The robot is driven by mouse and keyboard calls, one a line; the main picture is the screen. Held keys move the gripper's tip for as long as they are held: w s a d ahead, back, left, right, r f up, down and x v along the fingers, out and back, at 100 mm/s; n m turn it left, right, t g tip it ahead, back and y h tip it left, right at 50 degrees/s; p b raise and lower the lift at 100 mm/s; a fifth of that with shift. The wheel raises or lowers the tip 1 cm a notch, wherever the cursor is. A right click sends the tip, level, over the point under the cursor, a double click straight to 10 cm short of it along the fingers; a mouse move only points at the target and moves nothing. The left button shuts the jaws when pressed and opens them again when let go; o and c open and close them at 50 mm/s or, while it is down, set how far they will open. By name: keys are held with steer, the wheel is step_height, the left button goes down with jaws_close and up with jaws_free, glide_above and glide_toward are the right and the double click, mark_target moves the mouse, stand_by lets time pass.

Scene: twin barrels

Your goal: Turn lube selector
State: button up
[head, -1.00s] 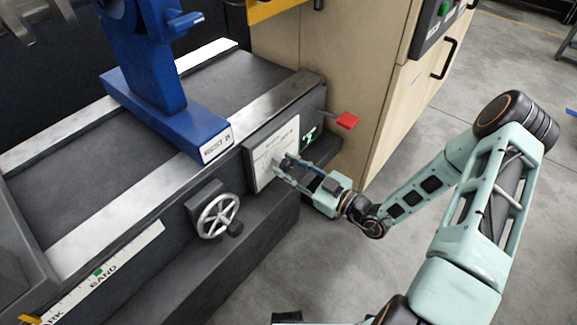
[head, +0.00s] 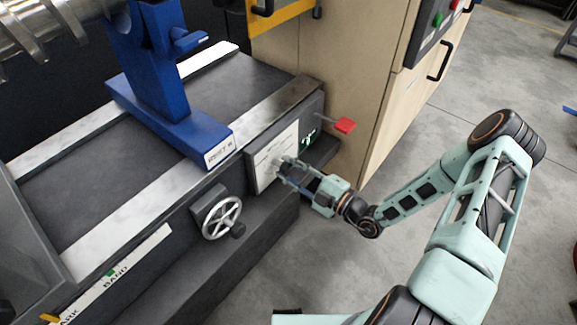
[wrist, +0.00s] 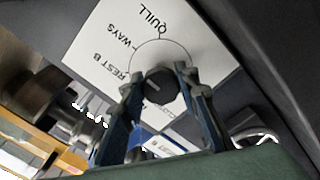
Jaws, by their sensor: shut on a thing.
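The lube selector is a dark round knob (wrist: 161,88) on a white label plate (wrist: 97,40). In the wrist view the plate reads QUILL, WAYS and REST B around a dial arc; lower lettering is partly hidden by my fingers. A short pale mark shows on the knob's face, but I cannot tell which label it points to. My gripper (wrist: 165,88) is shut on the knob, one finger on each side. In the head view my gripper (head: 282,171) meets the plate (head: 266,165) on the machine's front; the knob is hidden there.
A spoked handwheel (head: 222,217) sits left of the plate. A red-tipped lever (head: 344,125) sticks out to its right. The blue rest (head: 170,125) stands on the bed above. A beige cabinet (head: 345,75) stands behind; the floor at right is open.

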steer(key=n+p, duration=0.1)
steer(key=n, duration=0.5)
steer(key=shift+r+p, duration=0.15)
steer(key=shift+p, duration=0.25)
steer(key=n, duration=0.4)
steer(key=shift+p, duration=0.4)
steer(key=n, duration=0.3)
steer(key=shift+r+n+p, duration=0.1)
steer(key=shift+n+p, duration=0.2)
steer(key=shift+p, duration=0.05)
steer(key=n+p, duration=0.1)
steer(key=n, duration=0.5)
steer(key=shift+s, duration=0.1)
steer(key=n+p, duration=0.1)
steer(key=n, duration=0.5)
steer(key=shift+a+n, duration=0.1)
steer(key=shift+n, duration=0.3)
steer(key=o, duration=1.2)
steer(key=shift+c, duration=0.2)
